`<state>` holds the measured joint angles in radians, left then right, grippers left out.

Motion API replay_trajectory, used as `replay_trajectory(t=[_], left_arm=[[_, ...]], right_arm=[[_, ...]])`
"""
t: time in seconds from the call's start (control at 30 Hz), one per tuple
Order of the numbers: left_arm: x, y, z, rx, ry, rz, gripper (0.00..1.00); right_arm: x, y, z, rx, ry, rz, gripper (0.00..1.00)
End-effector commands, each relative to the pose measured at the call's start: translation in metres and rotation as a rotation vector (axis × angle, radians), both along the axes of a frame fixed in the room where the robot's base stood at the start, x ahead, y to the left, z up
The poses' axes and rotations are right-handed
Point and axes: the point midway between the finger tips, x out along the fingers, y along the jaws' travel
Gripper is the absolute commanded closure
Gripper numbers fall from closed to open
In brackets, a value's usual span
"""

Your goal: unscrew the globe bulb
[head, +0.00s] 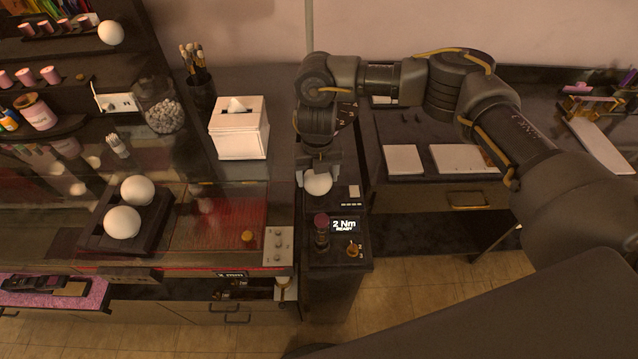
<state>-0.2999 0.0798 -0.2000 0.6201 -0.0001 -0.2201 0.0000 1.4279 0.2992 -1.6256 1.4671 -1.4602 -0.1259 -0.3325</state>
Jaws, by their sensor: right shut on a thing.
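A white globe bulb (318,185) shows between the fingers of my right gripper (318,172), low over the dark narrow stand (335,275). My right arm comes in from the right, and the gripper points down, shut on the bulb. The bulb's base and whatever lies beneath it are hidden. Two more white globes, one behind (137,189) and one in front (122,222), sit in a black tray (98,232) on the left. My left gripper is not in view.
The stand carries a small display (344,225) reading "2 Nm READY", a red-topped knob (321,221) and a brass fitting (353,250). A white tissue box (239,135) stands left of my gripper. Another white globe (111,32) is on the left shelf. A glass jar (160,108) stands behind.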

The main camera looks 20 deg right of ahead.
Motion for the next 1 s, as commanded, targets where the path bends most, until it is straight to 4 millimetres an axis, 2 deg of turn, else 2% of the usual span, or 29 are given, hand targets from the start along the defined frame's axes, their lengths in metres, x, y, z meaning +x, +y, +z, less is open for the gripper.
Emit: replay_trajectory(t=[0.6,1.0], left_arm=[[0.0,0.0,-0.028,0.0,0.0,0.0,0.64],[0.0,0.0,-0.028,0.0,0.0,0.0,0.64]], right_arm=[[0.0,0.0,-0.001,0.0,-0.001,0.402,0.54],[0.0,0.001,0.0,0.001,0.0,0.44,0.54]])
